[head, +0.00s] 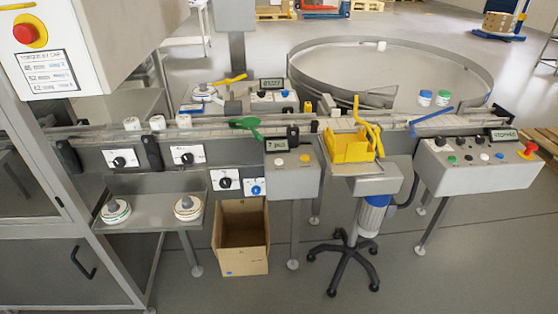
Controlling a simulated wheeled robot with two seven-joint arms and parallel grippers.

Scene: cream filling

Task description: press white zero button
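A grey control box (290,180) stands at the front of the conveyor, left of the yellow bin. Its small display (276,145) seems to read "7 pcs". Below the display is a small white button (279,161), and to its right is a yellow button (305,158). Another white button (484,156) is on the right control panel (475,172), among several other buttons. I cannot read a zero label on any button. Neither of my grippers is in view.
A yellow bin (350,149) sits on a wheeled stand beside the control box. An open cardboard box (243,258) stands on the floor to its left. A conveyor (350,122) runs behind. A red emergency button (25,33) is at top left. The front floor is clear.

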